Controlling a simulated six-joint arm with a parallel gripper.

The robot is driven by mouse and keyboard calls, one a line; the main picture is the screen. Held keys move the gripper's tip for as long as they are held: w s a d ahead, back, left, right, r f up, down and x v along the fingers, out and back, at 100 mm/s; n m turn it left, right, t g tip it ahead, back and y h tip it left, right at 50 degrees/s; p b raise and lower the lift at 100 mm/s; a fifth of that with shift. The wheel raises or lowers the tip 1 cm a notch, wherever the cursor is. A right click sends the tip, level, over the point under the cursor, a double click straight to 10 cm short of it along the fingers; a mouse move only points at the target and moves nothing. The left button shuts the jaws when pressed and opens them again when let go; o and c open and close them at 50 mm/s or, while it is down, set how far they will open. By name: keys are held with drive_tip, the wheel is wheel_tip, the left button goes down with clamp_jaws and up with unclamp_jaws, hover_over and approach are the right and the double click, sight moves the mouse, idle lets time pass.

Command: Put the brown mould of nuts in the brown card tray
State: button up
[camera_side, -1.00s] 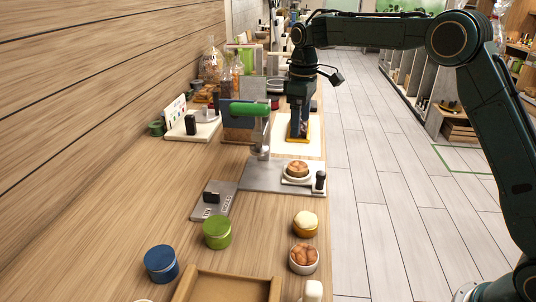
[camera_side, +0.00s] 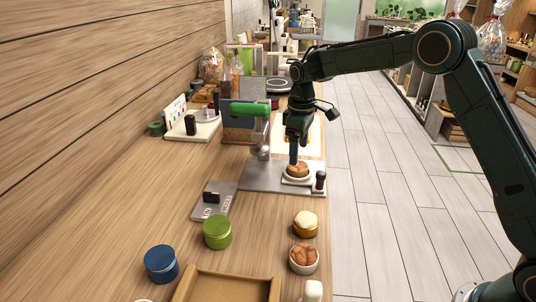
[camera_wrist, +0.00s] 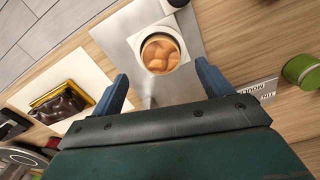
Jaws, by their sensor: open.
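A round mould of brown nuts (camera_side: 298,169) sits on a white plate on the grey base of a press-like stand. The wrist view shows the mould (camera_wrist: 160,54) ahead of the fingers, with a pale square under it. My gripper (camera_side: 294,158) is open, its fingers pointing down just over the mould. In the wrist view my gripper (camera_wrist: 163,74) has its fingers apart with nothing between them. The brown card tray (camera_side: 232,275) is at the front edge of the side view, cut off by the frame; its visible inside looks bare.
The stand has a green-handled arm (camera_side: 249,108) and a black knob (camera_side: 320,181) near the mould.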

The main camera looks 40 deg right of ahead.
drive_tip(key=shift+f, duration=2.45)
drive_tip(key=c, duration=1.2)
drive_tip(key=shift+r, duration=0.2)
wheel_tip(320, 180, up, 20)
drive_tip(key=shift+f, duration=0.15)
